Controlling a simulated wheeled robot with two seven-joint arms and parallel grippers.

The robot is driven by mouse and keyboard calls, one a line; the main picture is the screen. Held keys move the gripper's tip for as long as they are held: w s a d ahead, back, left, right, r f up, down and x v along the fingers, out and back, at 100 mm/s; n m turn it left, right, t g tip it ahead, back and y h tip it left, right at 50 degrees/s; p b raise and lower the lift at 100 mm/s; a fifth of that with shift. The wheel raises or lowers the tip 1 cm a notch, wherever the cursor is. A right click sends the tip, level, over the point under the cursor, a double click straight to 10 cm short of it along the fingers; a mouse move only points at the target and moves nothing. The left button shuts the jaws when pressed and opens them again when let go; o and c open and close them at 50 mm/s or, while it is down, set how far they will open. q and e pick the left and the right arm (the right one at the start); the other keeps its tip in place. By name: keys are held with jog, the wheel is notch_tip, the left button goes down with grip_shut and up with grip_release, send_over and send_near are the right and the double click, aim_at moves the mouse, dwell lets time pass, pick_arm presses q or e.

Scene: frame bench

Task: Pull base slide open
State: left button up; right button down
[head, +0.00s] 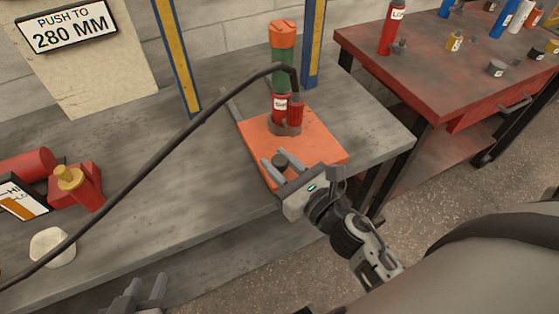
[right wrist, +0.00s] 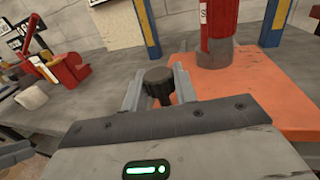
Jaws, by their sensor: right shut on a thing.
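The base slide is an orange plate (head: 320,150) on the grey bench; it also shows in the right wrist view (right wrist: 270,92). A small dark knob (head: 280,160) stands at its left front part. My right gripper (head: 275,164) is shut on this knob, which shows between the two fingers in the right wrist view (right wrist: 158,84).
A black hose (head: 150,150) crosses above the bench. Blue and yellow posts (head: 178,55) stand at the back. A red clamp-like part (head: 75,185) and a white roll (head: 52,246) lie at the left. A red table (head: 440,75) with several small items stands at the right.

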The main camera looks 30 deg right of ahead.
pick_arm(q)
jog(key=shift+f, duration=0.1)
pick_arm(e)
jog(key=c, duration=1.1)
grip_release()
pick_arm(q)
jog(key=shift+f, duration=0.1)
pick_arm(e)
jog(key=shift+s+d+f, duration=0.1)
jog(key=shift+s+d, duration=0.05)
jog(key=shift+s, duration=0.3)
pick_arm(q)
jog(key=b, duration=0.2)
jog(key=f+b, duration=0.1)
jog(key=b, duration=0.2)
jog(key=shift+d+f+t+h, duration=0.2)
jog(key=shift+d+t+h, duration=0.1)
jog(key=shift+t, duration=0.1)
pick_arm(e)
jog(key=v, duration=1.5)
pick_arm(q)
jog(key=shift+f, duration=0.1)
